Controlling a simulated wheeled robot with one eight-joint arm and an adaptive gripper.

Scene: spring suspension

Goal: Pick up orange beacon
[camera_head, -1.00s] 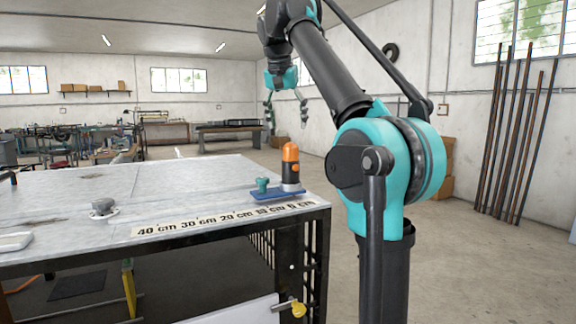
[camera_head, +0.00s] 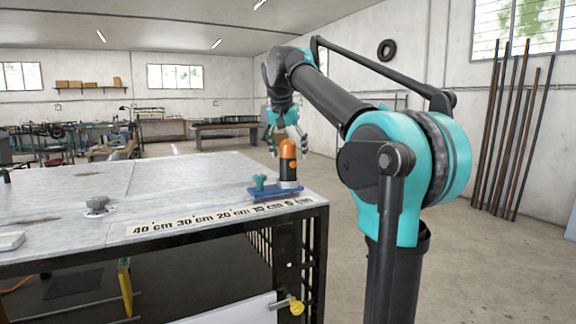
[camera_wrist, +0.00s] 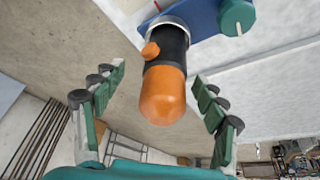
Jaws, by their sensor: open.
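The orange beacon (camera_head: 288,165) has an orange dome on a black body with a silver collar. It stands upright on a blue plate (camera_head: 262,193) near the right corner of the table. In the wrist view the beacon (camera_wrist: 163,92) hangs into the picture from the top, between the two fingers. My gripper (camera_head: 287,146) is open and sits just behind and above the beacon's dome in the head view. In the wrist view my gripper (camera_wrist: 155,105) has its green-padded fingers apart on either side of the dome, with visible gaps. Nothing is held.
A teal knob (camera_head: 259,183) stands on the blue plate, left of the beacon. A printed centimetre scale (camera_head: 215,215) lies along the front edge of the table (camera_head: 180,180). A grey knob (camera_head: 97,205) is farther left. Most of the tabletop is clear.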

